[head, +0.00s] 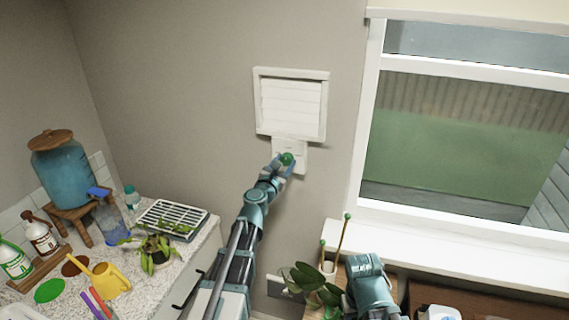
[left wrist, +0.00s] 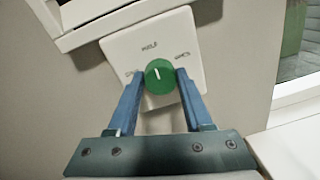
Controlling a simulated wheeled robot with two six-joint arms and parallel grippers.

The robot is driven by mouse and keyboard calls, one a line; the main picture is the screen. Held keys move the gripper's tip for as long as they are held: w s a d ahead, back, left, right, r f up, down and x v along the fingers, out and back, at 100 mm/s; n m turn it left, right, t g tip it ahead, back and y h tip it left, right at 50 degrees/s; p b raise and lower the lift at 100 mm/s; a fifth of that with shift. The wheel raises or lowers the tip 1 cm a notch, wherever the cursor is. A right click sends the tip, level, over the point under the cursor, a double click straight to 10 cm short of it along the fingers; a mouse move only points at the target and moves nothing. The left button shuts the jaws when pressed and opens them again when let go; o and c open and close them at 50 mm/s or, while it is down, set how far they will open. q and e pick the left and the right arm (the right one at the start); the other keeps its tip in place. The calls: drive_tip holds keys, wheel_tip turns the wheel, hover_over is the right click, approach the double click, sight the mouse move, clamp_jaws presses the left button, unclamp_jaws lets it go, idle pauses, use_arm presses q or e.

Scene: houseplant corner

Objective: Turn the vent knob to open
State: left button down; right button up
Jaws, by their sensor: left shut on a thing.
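The green vent knob (left wrist: 159,76) sits on a white plate (left wrist: 196,68) with small dark labels. Its white pointer mark points up, close to the top label; the side labels are blurred. My left gripper (left wrist: 160,88) is shut on the knob, one blue finger on each side. In the head view the knob (head: 287,159) shows just past my left gripper (head: 281,164). The white vent (head: 291,105) is above the plate, its slats looking flat and closed. A teal part of my right arm shows at the lower right; its fingers are not seen.
A window (head: 470,130) is right of the vent. A counter at left holds a blue water dispenser (head: 62,172), a white rack (head: 172,217), a yellow watering can (head: 108,278) and bottles. A plant (head: 312,284) stands below the window. The wall around the vent is clear.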

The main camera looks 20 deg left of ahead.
use_arm(q)
drive_tip(key=m, duration=0.6)
drive_tip(key=shift+d+m+p, duration=0.1)
drive_tip(key=shift+m+p, duration=0.2)
drive_tip(key=m, duration=0.3)
drive_tip(key=shift+s+d+f+m+g+y, duration=0.1)
drive_tip(key=shift+m+g+y, duration=0.2)
drive_tip(key=shift+m, duration=1.8)
drive_tip(key=shift+c, duration=1.6)
unclamp_jaws()
drive_tip(key=shift+s, duration=0.1)
